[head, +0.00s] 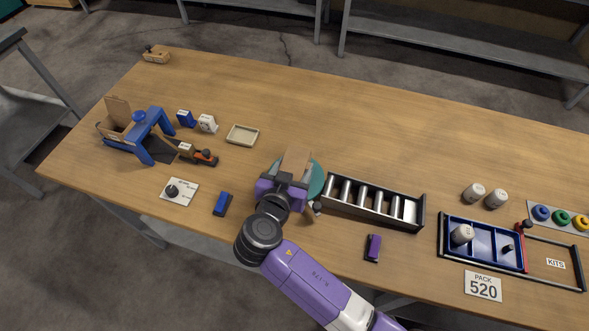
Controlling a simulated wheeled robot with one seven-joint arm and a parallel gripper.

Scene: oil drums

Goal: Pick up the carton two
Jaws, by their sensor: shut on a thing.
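A brown carton (297,160) shows just beyond my gripper, over a round teal disc (318,180) near the middle of the table. My purple gripper (289,180) is shut on this carton and hides its near part. The fingertips are hidden, and I cannot tell whether the carton touches the disc. No number is readable on it. Another brown carton-like piece (118,108) stands at the blue frame (146,135) on the left.
A roller conveyor (370,203) lies close on the right of my gripper. A beige tray (242,135), a tape dispenser (200,156) and a dial plate (179,191) are on the left. The table's back middle is clear.

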